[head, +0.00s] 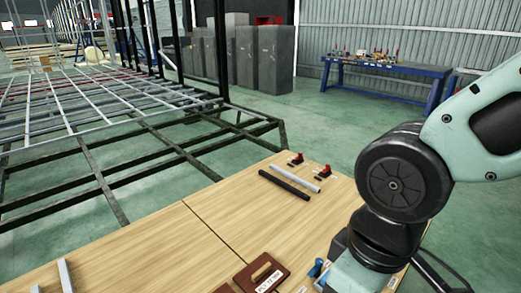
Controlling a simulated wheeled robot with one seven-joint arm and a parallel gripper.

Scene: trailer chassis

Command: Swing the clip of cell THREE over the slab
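I cannot make out the cell marked THREE, its clip or its slab. A brown block (262,274) with a slot and a white label lies at the front edge of the wooden table; its lettering is too small to read. My arm comes in from the right and bends down over the table's right side. My gripper is not visible; the lower part of my arm is cut off by the bottom edge.
The wooden table (165,245) has a black bar (285,184) and a grey bar (296,178) near the clamps. A blue-handled piece (317,267) lies close beside my arm. Pale metal strips (65,276) are at lower left. The table's middle is clear. A steel frame (110,185) stands beyond.

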